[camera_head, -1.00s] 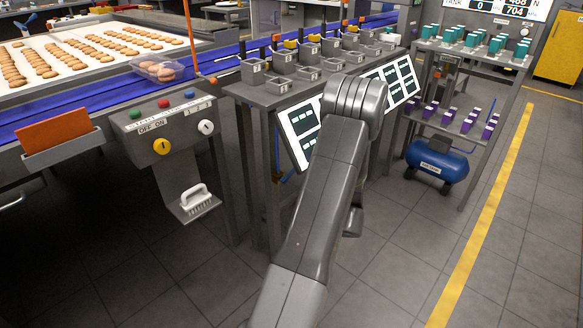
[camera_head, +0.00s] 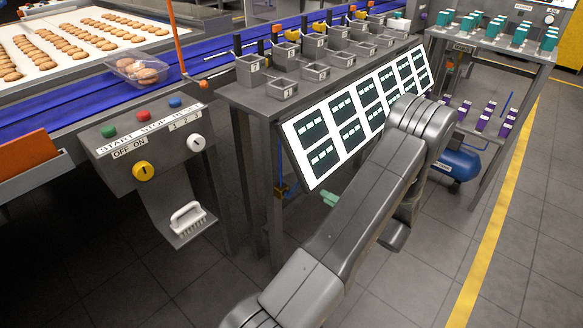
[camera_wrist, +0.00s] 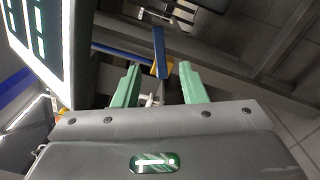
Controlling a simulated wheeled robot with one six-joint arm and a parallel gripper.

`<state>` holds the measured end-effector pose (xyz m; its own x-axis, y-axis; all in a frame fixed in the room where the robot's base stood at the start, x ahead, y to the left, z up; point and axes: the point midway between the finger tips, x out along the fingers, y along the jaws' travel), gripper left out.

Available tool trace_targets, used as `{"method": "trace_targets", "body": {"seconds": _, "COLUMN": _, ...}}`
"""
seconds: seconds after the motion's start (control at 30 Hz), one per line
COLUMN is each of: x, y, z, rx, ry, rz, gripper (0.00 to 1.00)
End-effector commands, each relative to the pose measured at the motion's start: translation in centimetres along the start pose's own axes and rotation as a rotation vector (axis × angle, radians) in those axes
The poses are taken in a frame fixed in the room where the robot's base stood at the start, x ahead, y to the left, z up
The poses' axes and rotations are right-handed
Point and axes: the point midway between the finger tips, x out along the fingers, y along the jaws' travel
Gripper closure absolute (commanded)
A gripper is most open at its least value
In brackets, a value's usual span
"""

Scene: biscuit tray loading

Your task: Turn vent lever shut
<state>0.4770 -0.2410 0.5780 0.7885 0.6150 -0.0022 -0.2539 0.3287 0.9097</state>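A blue lever (camera_wrist: 159,42) with a yellow part at its near end shows in the wrist view, which I take to be the vent lever. It points away from me and appears between the lines of my two green fingers. My gripper (camera_wrist: 160,80) is open, with nothing between its fingertips that I can see held. Whether the fingers touch the lever I cannot tell.
A sloping panel of screens (camera_head: 350,120) hangs close above my arm; its edge (camera_wrist: 40,45) is at the wrist view's left. A blue pipe (camera_wrist: 122,57) and dark frame bars lie beyond the fingers. A control box (camera_head: 150,150) stands left, a blue tank (camera_head: 457,163) right.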

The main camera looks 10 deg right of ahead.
Motion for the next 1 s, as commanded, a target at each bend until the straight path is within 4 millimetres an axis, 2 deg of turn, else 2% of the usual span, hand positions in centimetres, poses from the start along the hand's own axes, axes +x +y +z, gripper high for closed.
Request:
{"method": "trace_targets", "body": {"seconds": 0.17, "x": 1.2, "y": 0.0, "z": -0.1, "rx": 0.001, "ry": 0.002, "rz": 0.003, "gripper": 0.62}}
{"method": "trace_targets", "body": {"seconds": 0.5, "x": 8.2, "y": -0.1, "z": -0.2, "rx": -0.002, "ry": 0.005, "rz": 0.003, "gripper": 0.62}}
{"method": "trace_targets", "body": {"seconds": 0.7, "x": 11.7, "y": -0.1, "z": -0.1, "rx": 0.0, "ry": 0.003, "rz": 0.002, "gripper": 0.62}}
{"method": "trace_targets", "body": {"seconds": 0.83, "x": 13.1, "y": -0.1, "z": -0.1, "rx": -0.001, "ry": 0.001, "rz": 0.001, "gripper": 0.62}}
{"method": "trace_targets", "body": {"seconds": 1.0, "x": 13.7, "y": 0.0, "z": 0.0, "rx": -0.001, "ry": 0.0, "rz": 0.001, "gripper": 0.62}}
